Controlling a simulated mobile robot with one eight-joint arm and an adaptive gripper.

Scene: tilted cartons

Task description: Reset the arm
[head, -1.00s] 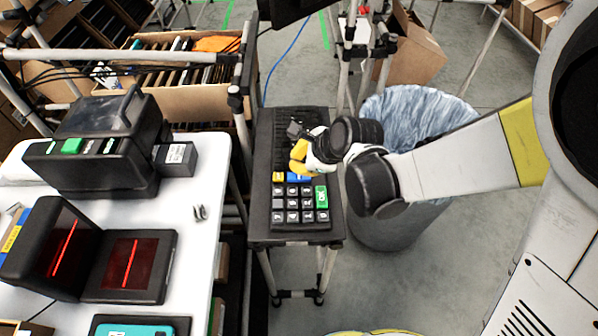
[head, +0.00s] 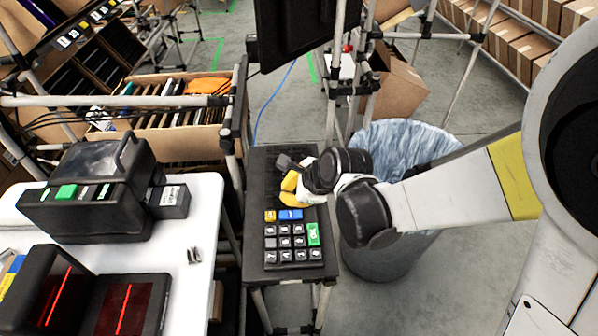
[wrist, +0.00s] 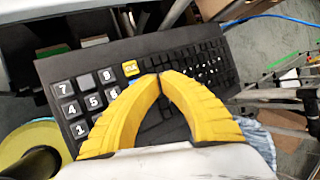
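My gripper (head: 290,187) hangs over the black keyboard (head: 262,180) on a small stand, near the number pad's blue and yellow keys. In the wrist view, the two yellow fingers of my gripper (wrist: 159,76) curve inward and their tips meet or nearly meet, with nothing seen between them. The keyboard (wrist: 205,62) lies behind the fingers, its number keys to the left. I cannot tell whether the fingertips touch the keys. My arm reaches in from the right in the head view.
A bin with a plastic liner (head: 385,245) stands right of the keyboard, under my arm. A white table (head: 200,235) with a black printer (head: 95,190) and a red-lit scanner (head: 125,305) is at the left. A monitor (head: 290,30) and pole frame stand behind. Cartons (head: 400,85) lie farther back.

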